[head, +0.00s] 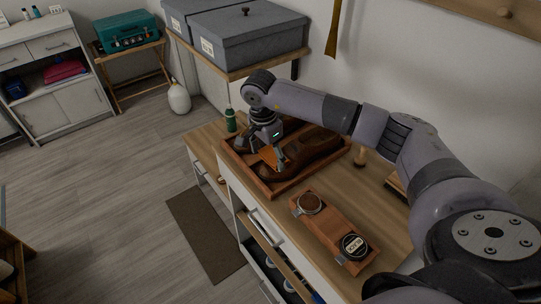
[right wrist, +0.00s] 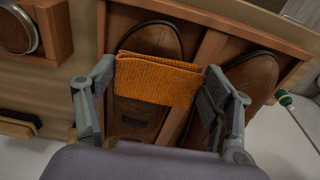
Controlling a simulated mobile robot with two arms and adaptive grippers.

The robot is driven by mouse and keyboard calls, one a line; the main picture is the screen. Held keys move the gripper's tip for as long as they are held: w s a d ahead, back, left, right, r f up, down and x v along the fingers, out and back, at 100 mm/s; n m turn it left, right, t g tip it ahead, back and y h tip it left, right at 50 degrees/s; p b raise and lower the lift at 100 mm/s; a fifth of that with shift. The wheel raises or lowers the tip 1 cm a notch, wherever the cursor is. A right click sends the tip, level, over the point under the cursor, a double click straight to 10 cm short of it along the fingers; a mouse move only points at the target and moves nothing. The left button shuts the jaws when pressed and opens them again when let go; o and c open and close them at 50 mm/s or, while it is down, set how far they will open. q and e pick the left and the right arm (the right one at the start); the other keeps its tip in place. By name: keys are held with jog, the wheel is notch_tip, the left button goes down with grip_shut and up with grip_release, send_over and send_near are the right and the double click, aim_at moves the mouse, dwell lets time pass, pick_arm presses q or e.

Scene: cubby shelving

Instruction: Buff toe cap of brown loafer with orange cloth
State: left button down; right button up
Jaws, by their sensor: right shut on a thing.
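Two brown loafers lie side by side in a wooden tray (head: 242,176) on the cabinet top. In the right wrist view one loafer (right wrist: 158,40) is under the orange cloth (right wrist: 157,82), its toe cap showing past the cloth. The other loafer (right wrist: 252,76) lies to its right. My right gripper (right wrist: 159,72) is shut on the orange cloth, a finger at each side of it. In the head view my right gripper (head: 262,156) is over the tray with the cloth. Whether the cloth touches the leather, I cannot tell. My left gripper is not in view.
A wooden holder (head: 328,224) with a brown round tin (head: 310,203) and a black-labelled tin (head: 354,246) lies nearer on the cabinet. A green bottle (head: 230,121) stands beyond the tray. Grey boxes (head: 247,38) sit on a wall shelf behind. A drawer below is open.

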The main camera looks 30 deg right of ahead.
jog(key=shift+s+d+p, duration=0.2)
jog(key=shift+s+p, duration=0.25)
jog(key=shift+s, duration=1.7)
jog(key=shift+w+a+b, duration=0.1)
jog(key=shift+w+b, duration=0.5)
jog(key=shift+w, duration=0.45)
jog(key=shift+w+a+b, duration=0.1)
jog(key=shift+w+b, duration=0.3)
jog(key=shift+w, duration=0.7)
jog(key=shift+s, duration=0.1)
jog(key=shift+s+d+f, duration=0.1)
jog(key=shift+s, duration=0.95)
jog(key=shift+s+d, duration=0.1)
jog(key=shift+s, duration=0.95)
